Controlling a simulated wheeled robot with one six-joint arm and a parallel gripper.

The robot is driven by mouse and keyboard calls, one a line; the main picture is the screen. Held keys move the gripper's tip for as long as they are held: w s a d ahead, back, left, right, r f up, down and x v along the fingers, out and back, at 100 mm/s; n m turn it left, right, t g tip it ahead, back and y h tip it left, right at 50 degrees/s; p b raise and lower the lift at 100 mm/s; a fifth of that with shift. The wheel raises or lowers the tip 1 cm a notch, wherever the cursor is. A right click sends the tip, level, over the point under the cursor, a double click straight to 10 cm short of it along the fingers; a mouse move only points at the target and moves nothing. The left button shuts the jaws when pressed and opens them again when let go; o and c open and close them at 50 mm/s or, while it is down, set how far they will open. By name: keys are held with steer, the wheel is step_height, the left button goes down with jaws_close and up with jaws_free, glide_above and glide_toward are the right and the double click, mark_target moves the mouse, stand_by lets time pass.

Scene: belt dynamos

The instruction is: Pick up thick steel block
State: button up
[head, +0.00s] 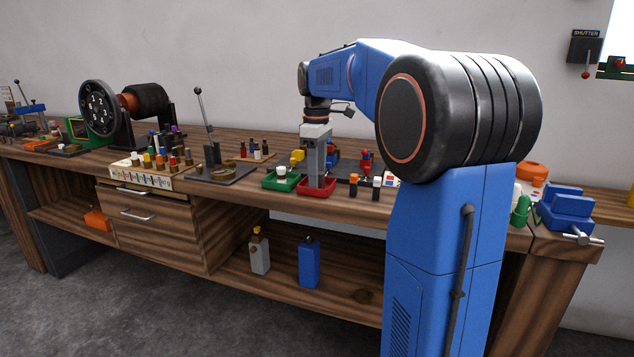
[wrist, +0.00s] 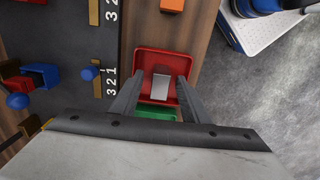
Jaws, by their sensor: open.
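A grey steel block (wrist: 163,88) lies in the red tray (wrist: 172,62) in the wrist view. The red tray also shows in the head view (head: 330,187) near the bench's front edge. My gripper (head: 317,184) points down over the red tray. In the wrist view my gripper (wrist: 156,92) has its two fingers apart, one on each side of the block, with gaps between. I cannot tell how far the fingertips are above the tray floor. In the head view the block is hidden behind my gripper and the tray wall.
A green tray (head: 281,181) with a white item stands left of the red tray. Black and orange cylinders (head: 353,185) stand close on the right. A dark board (wrist: 75,55) with numbers and coloured knobs lies beside the tray. A blue vise (head: 567,210) sits at the right end.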

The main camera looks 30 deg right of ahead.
steer(key=shift+c, duration=0.5)
jaws_close()
